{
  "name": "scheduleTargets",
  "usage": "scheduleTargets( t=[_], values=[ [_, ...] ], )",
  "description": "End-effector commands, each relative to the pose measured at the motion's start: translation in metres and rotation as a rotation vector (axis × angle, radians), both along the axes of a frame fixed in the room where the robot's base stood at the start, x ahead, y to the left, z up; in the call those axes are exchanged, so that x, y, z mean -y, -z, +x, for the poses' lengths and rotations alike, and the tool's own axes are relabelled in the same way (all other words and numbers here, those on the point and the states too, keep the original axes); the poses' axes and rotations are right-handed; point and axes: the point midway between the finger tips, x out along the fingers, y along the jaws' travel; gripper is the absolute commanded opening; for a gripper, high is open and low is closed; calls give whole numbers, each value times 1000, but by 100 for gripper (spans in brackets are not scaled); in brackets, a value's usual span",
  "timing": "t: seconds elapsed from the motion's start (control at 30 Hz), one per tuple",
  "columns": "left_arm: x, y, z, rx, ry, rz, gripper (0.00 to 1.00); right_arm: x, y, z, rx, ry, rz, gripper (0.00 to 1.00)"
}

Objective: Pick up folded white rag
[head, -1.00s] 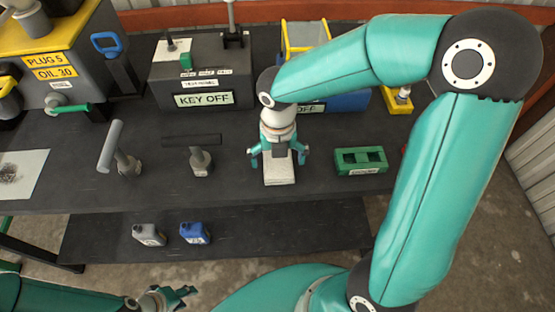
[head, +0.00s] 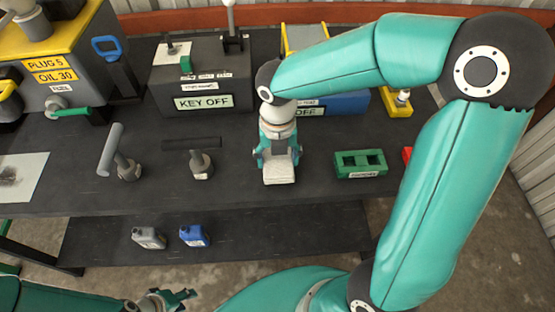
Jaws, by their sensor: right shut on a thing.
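The folded white rag (head: 279,173) is a small pale block on the dark workbench, near the middle of the head view. My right gripper (head: 279,154) is over the rag with its fingers closed in on it, and the rag's front part sticks out toward me. I cannot tell whether the rag is clear of the bench top. My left gripper (head: 170,299) is low at the bottom left, in front of the bench and away from the rag. Its fingers look apart with nothing between them.
Two T-handled tools (head: 124,165) (head: 200,165) stand left of the rag. Behind are a grey box labelled KEY OFF (head: 203,88) and a blue box (head: 345,103). Grey (head: 149,237) and blue (head: 194,235) jugs are on the lower shelf.

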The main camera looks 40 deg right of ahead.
Motion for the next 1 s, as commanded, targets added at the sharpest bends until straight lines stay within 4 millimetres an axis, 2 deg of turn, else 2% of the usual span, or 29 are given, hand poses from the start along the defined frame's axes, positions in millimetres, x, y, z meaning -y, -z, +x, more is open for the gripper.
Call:
scheduleTargets(
  t=[0.17, 0.4, 0.6, 0.8, 1.0],
  values=[
    [0, -3, 0, 0, 0, 0, 40, 0, -35, 2, 8, -2, 1, 35],
    [0, -7, 0, 0, 0, 0, 40, -1, -103, 1, 10, -2, 2, 35],
    [0, -9, 0, 0, 0, 0, 40, -1, -149, 1, 6, -3, 2, 35],
    [0, -11, 0, 0, 0, 0, 40, -1, -175, 1, 2, -4, 1, 35],
    [0, -11, 0, 0, 0, 0, 40, 0, -182, 0, -1, -3, 1, 35]
  ],
)
